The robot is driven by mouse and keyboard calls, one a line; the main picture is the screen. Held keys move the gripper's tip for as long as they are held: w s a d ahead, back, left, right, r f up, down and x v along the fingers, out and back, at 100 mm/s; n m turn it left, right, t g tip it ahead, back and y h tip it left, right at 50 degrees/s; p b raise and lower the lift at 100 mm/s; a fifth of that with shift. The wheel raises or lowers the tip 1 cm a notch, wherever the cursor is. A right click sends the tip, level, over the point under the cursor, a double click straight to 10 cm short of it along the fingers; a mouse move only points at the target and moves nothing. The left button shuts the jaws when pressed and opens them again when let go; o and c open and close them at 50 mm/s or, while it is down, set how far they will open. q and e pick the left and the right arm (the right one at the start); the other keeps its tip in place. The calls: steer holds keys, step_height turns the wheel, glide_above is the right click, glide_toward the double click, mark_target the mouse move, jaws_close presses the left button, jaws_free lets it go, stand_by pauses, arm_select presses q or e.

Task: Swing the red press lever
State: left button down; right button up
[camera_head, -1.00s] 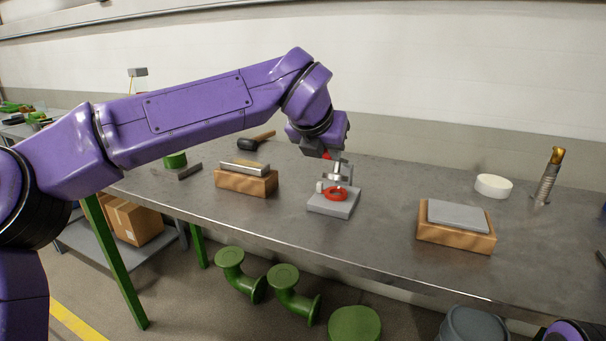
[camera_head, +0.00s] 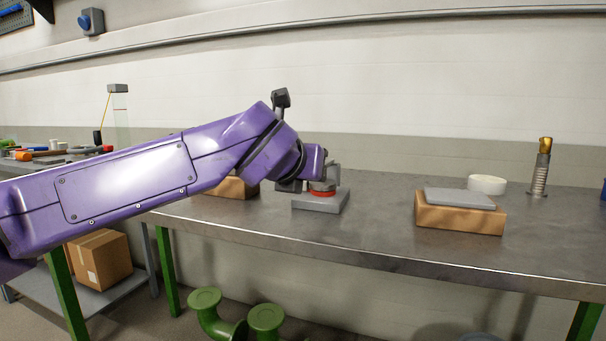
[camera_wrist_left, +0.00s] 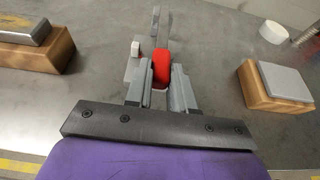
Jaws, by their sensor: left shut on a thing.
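The small grey press (camera_head: 321,202) stands on the workbench in the head view, with a red ring-like part (camera_head: 323,192) low on it. My left arm comes in from the left and covers much of the press. In the left wrist view the red press lever (camera_wrist_left: 161,66) lies between the two grey fingers of my left gripper (camera_wrist_left: 160,84), which is shut on it. The press's grey post shows just beyond the lever. The lever is hidden or cannot be made out in the head view. My right gripper is not in view.
A wooden block with a grey plate (camera_head: 460,212) sits to the right of the press. A white roll (camera_head: 487,185) and a spring-like post (camera_head: 541,170) stand behind it. Another wooden block (camera_head: 232,188) is partly behind my arm. Bare bench lies between press and right block.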

arm_select(q)
steer(key=shift+r, duration=0.1)
steer(key=c, duration=1.3)
jaws_free()
steer(key=o, duration=0.3)
steer(key=shift+w+d, duration=0.1)
steer(key=shift+w, duration=0.1)
steer(key=shift+o, duration=0.2)
steer(key=shift+s, duration=0.1)
steer(key=p+v, duration=0.1)
steer(key=v, duration=0.9)
steer(key=shift+s, duration=0.25)
